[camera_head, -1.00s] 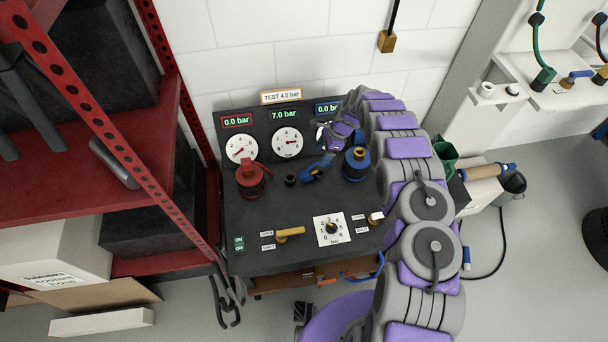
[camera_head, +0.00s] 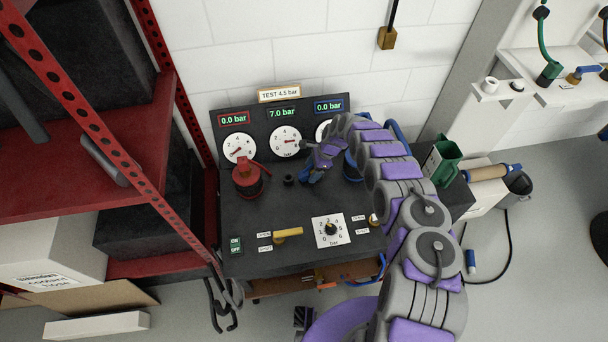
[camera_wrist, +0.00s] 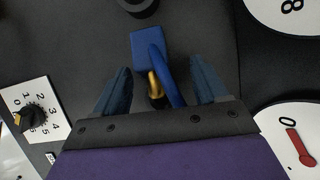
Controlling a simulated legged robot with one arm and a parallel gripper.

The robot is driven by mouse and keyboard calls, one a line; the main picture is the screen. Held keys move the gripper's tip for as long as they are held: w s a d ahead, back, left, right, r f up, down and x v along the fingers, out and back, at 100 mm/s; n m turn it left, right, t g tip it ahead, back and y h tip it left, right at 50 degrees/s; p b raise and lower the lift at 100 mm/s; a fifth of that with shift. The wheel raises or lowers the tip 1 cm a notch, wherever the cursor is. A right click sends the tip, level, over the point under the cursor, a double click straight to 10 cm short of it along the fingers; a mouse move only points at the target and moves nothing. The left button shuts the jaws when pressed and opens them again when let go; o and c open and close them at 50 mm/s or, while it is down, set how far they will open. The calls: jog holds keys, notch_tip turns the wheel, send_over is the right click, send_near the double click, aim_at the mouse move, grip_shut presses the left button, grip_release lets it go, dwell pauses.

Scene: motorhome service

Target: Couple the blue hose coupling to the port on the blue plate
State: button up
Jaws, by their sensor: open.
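The blue hose coupling (camera_wrist: 148,45) has a blue body and a brass part. It lies on the dark bench between my gripper's fingers in the wrist view, with clear gaps on both sides. My gripper (camera_wrist: 161,80) is open around it, not closed on it. In the head view my gripper (camera_head: 314,172) is low over the bench, left of the blue port fitting (camera_head: 351,171). My arm covers most of that fitting. I cannot make out a separate blue plate or the port's opening now.
A red fitting (camera_head: 247,181) stands on the bench at left, with a yellow valve handle (camera_head: 288,234) and a pressure dial (camera_head: 331,230) in front. Gauges line the upright panel behind. A red shelf rack (camera_head: 130,150) stands left. The bench middle (camera_head: 275,207) is clear.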

jog(key=shift+a+f, duration=0.1)
jog(key=shift+a, duration=0.1)
jog(key=shift+a, duration=0.25)
jog(key=c, duration=0.5)
jog(key=shift+d, duration=0.25)
jog(key=c, duration=0.7)
